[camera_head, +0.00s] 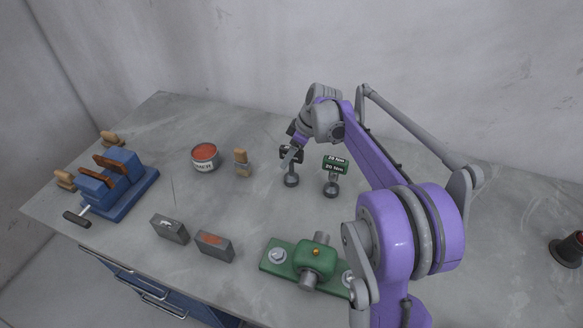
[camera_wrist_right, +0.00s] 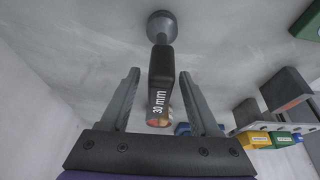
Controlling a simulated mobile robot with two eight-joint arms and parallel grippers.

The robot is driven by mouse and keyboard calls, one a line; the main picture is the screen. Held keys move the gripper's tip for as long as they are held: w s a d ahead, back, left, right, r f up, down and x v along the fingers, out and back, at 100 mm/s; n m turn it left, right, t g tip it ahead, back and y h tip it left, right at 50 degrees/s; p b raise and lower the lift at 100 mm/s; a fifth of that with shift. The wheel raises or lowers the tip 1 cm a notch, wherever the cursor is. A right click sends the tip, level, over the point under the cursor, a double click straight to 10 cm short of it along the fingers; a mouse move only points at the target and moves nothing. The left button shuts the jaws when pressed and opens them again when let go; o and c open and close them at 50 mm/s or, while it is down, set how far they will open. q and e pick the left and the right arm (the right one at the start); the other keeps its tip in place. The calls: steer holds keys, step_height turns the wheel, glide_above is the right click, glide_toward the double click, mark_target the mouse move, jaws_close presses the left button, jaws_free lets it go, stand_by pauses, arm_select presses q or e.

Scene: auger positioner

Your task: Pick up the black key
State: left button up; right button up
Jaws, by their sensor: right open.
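The black key (camera_head: 291,155) stands upright on a round grey foot on the grey bench, left of a green-labelled key (camera_head: 334,168). In the right wrist view the black key (camera_wrist_right: 161,82) shows a white "30 mm" marking and lies between the fingers. My right gripper (camera_head: 291,160) is at the black key, coming from above and partly covering it. In the right wrist view the gripper (camera_wrist_right: 159,80) is open, with a finger on each side of the key and a visible gap to each. My left gripper is not in view.
A brush (camera_head: 242,163) and a tin with red contents (camera_head: 205,158) stand to the left. A blue vise (camera_head: 120,185) is farther left. Grey blocks (camera_head: 170,228) and a green fixture (camera_head: 315,258) lie towards the front. A dark object with red (camera_head: 570,248) is far right.

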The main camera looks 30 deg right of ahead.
steer(key=shift+x, duration=0.8)
jaws_close()
